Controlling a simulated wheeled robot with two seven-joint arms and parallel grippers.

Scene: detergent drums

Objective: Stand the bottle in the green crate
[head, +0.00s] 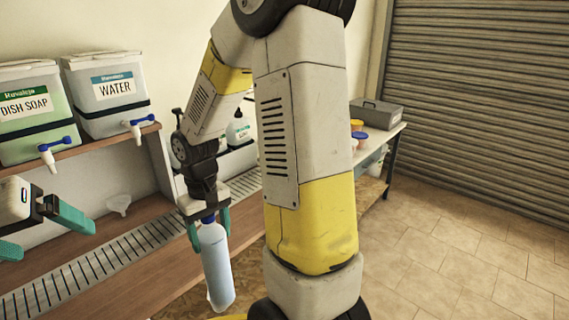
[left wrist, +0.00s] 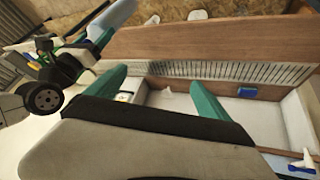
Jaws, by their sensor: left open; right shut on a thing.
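A pale blue-white bottle (head: 216,265) hangs nearly upright, slightly tilted, below my right gripper (head: 209,232). The teal fingers are shut on its upper part. The bottle also shows in the left wrist view (left wrist: 112,16), at the top left in the right gripper. My left gripper (head: 40,234) is open and empty at the left edge of the head view, apart from the bottle. Its two teal fingers also show in the left wrist view (left wrist: 160,88). I cannot make out the green crate in either view.
Drums marked DISH SOAP (head: 25,105) and WATER (head: 112,90), with blue-handled taps, stand on a shelf. My right arm hides the middle of the head view. A grey box (head: 376,113) stands on the far table.

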